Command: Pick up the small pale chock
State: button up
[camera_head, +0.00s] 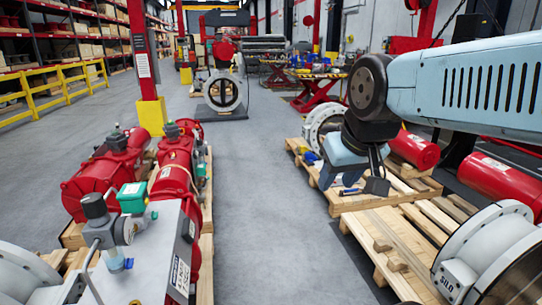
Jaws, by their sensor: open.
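Two small wooden blocks lie on the slatted wooden pallet (420,252) at the right. The farther block (382,245) looks brown. The nearer block (397,266) lies just in front of it and is similar in size and colour. I cannot tell for sure which one is the small pale chock. My gripper (362,188) hangs from the blue arm above the far part of the pallets, behind both blocks and apart from them. It is open; its fingers are small and dark in this view, and no held thing shows.
A large pale flanged valve part (490,258) stands at the pallet's right edge. Red cylinders (415,148) lie behind the gripper. Red actuators (178,170) stand on a pallet at the left. The grey floor aisle (262,215) between is clear.

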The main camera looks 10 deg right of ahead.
aim_at(395, 263)
jog(key=z, duration=0.35)
jog(key=i, duration=1.15)
jog(key=z, duration=0.6)
jog(key=i, duration=0.45)
jog(key=z, duration=0.35)
